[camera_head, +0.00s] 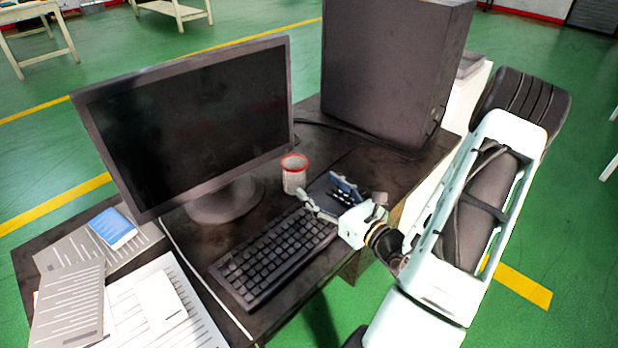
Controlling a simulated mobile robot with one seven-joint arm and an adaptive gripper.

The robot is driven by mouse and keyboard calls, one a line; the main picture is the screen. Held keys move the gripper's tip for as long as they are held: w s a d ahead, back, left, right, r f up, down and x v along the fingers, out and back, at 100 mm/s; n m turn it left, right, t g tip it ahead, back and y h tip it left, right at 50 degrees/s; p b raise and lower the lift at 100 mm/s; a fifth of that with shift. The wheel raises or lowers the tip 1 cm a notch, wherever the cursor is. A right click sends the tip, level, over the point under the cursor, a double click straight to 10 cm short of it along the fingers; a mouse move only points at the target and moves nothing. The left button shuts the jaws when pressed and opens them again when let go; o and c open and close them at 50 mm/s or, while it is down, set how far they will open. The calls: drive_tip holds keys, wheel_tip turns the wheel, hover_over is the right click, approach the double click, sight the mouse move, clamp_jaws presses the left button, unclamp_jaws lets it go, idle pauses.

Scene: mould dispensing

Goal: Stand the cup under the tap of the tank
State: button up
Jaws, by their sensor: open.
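The cup (293,180) is small and whitish with a red rim. It stands upright on the dark desk, between the monitor and the computer tower. My gripper (320,188) is open and empty, reaching in from the right. Its fingers are just to the right of and in front of the cup, pointing towards it. I cannot tell whether a finger touches the cup. No tank or tap can be made out in this view.
The dark desk (210,250) holds a monitor (190,120), a keyboard (275,258), a large tower (390,70) and papers (70,305) with a blue-and-white item (113,229). Green floor surrounds the desk.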

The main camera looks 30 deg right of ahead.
sight(288, 161)
drive_tip(key=shift+o, duration=0.7)
drive_tip(key=shift+s+d, duration=0.1)
drive_tip(key=shift+s, duration=0.3)
drive_tip(key=shift+f+b, duration=0.15)
drive_tip(key=shift+b, duration=0.3)
drive_tip(key=b, duration=0.3)
drive_tip(key=f+b, duration=0.1)
drive_tip(key=b, duration=0.2)
drive_tip(key=shift+w+d, duration=0.1)
drive_tip(key=shift+w, duration=0.2)
drive_tip(key=b, duration=0.3)
drive_tip(key=shift+w+r+b, duration=0.1)
drive_tip(key=shift+w+b, duration=0.05)
drive_tip(key=shift+b, duration=0.2)
drive_tip(key=shift+a+r+b, duration=0.35)
drive_tip(key=shift+r+b, duration=0.05)
drive_tip(key=shift+b, duration=0.65)
drive_tip(key=b+x, duration=0.2)
drive_tip(key=x, duration=0.9)
drive_tip(key=shift+r, duration=0.2)
drive_tip(key=shift+d, duration=0.1)
drive_tip(key=shift+c, duration=0.3)
